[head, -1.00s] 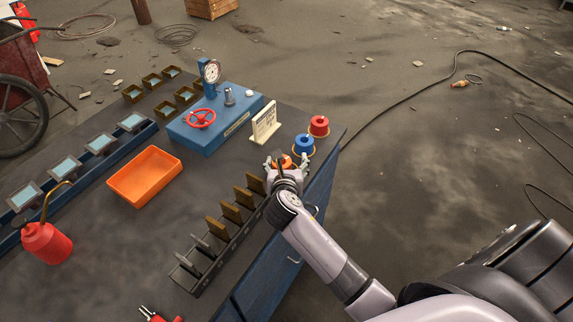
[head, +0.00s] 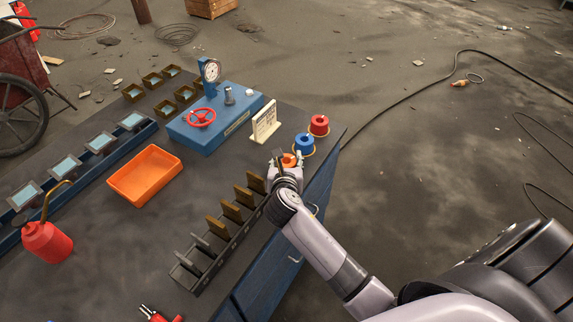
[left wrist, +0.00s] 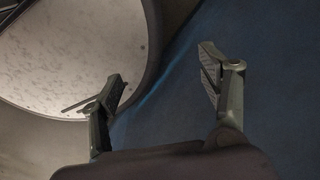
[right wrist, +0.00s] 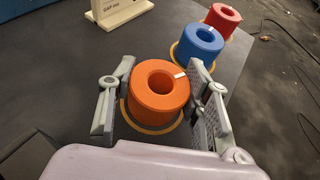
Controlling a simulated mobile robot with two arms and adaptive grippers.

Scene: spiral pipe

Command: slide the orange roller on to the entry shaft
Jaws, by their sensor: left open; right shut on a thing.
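The orange roller (right wrist: 159,90) is a short upright cylinder with a central hole and a small white mark on its rim. It sits in a yellow ring on the bench, and in the head view the roller (head: 289,159) is partly hidden. My right gripper (right wrist: 163,92) is shut on it, one finger on each side; it also shows in the head view (head: 285,165). My left gripper (left wrist: 163,82) is open and empty near a blue surface. A short grey upright post (head: 229,97) stands on the blue machine (head: 222,122); whether it is the entry shaft I cannot tell.
A blue roller (head: 304,144) and a red roller (head: 319,125) stand just beyond the orange one. A white sign (head: 265,121) stands between them and the machine. A slotted rack (head: 220,232) lies near my right arm. An orange tray (head: 145,175) is farther left.

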